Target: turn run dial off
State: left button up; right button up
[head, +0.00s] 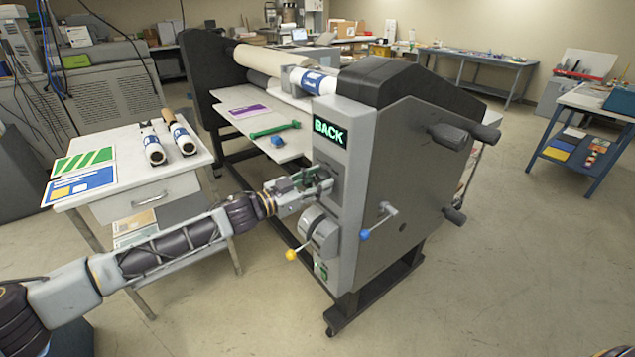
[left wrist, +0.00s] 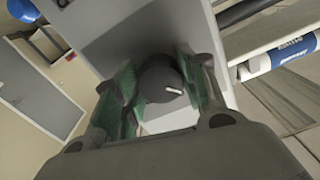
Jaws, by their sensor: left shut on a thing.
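The laminator (head: 385,150) stands in the middle of the head view, and its control panel faces my left arm. The run dial (left wrist: 160,82) is a dark round knob with a short white mark pointing to the lower right in the left wrist view. My left gripper (head: 325,184) is at the panel, below the lit display (head: 330,132), which reads BACK in green. Its green-padded fingers (left wrist: 165,92) are shut on the dial, one on each side. In the head view the fingers mostly hide the dial. My right gripper is not in view.
Below the gripper a grey round part (head: 316,228) carries a yellow-knobbed lever (head: 291,255). A blue-knobbed lever (head: 366,234) sticks out beside it. A white side table (head: 150,190) with rolls and sheets stands left.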

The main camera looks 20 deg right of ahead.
pick_arm(q)
jog(key=shift+m+p, duration=0.35)
jog(key=shift+m, duration=0.35)
jog(key=m+p, duration=0.1)
jog(key=m, duration=0.1)
jog(key=shift+r+m, duration=0.1)
jog(key=shift+m, duration=1.5)
jog(key=shift+m+p, duration=0.35)
jog(key=shift+m, duration=0.65)
